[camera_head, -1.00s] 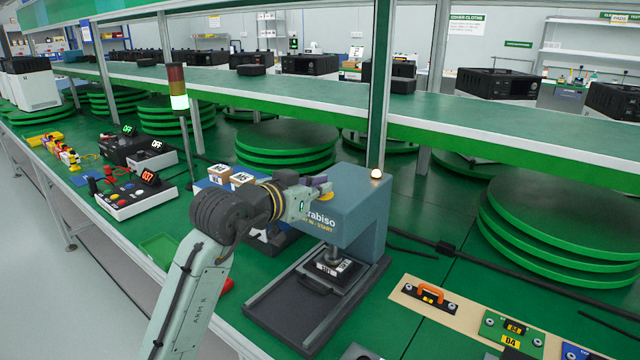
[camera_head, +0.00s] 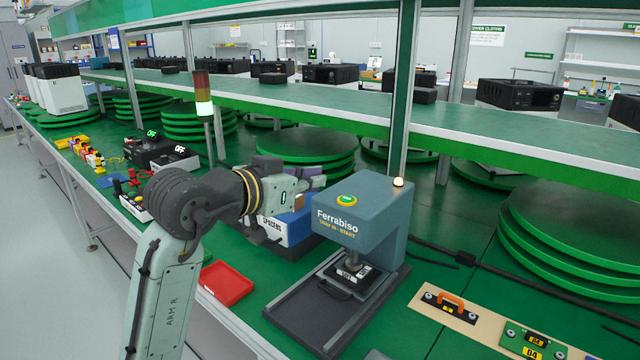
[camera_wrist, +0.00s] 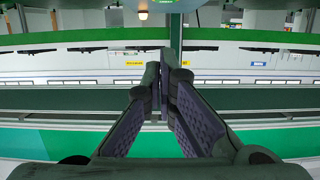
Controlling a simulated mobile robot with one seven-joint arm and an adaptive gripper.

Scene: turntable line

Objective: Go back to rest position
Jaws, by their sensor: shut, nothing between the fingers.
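My gripper (camera_head: 318,177) is raised above the green bench, to the left of the blue Ferrabiso press (camera_head: 375,205). In the wrist view my gripper (camera_wrist: 163,78) has its two purple-padded fingers together with nothing between them. The press has a yellow-ringed green button on top and a lit lamp at its top right corner. A small black labelled block (camera_head: 352,272) sits under the press head, over the dark sliding tray (camera_head: 300,312). My gripper is apart from the press. My arm hides part of the bench behind it.
A red tray (camera_head: 226,284) lies near the bench's front edge. A blue box (camera_head: 292,228) stands behind my gripper. A signal tower (camera_head: 204,108) stands at left. A green shelf (camera_head: 500,135) runs above the bench. A beige board (camera_head: 470,325) with parts lies at right.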

